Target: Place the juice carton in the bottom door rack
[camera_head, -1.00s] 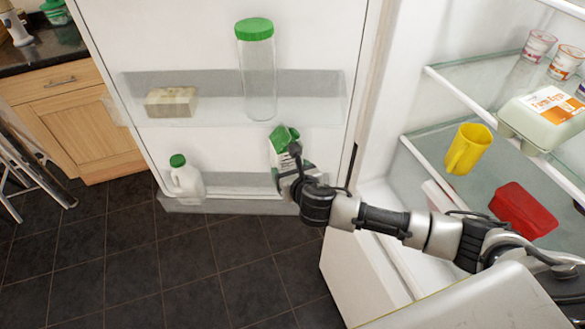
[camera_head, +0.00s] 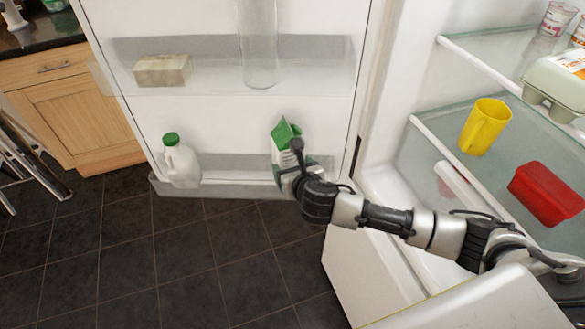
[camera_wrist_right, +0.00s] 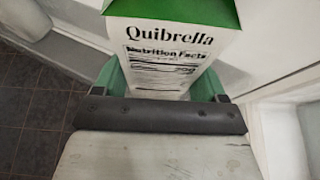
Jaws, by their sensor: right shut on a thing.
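The juice carton (camera_head: 283,143) is white with a green gabled top. It is at the right end of the bottom door rack (camera_head: 232,191) of the open fridge door, and looks close to upright. My right gripper (camera_head: 297,172) is shut on it. The right wrist view shows the carton (camera_wrist_right: 165,55) close up with its printed side facing the gripper (camera_wrist_right: 163,90). The carton's base is hidden by the rack front and my gripper, so I cannot tell whether it touches the rack floor. My left gripper is not in view.
A milk jug (camera_head: 182,163) stands at the left of the bottom rack. The upper rack (camera_head: 205,76) holds a beige block (camera_head: 162,70) and a clear jar (camera_head: 259,45). Fridge shelves at right hold a yellow cup (camera_head: 485,127), red container (camera_head: 547,193) and egg carton (camera_head: 557,85). The rack middle is free.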

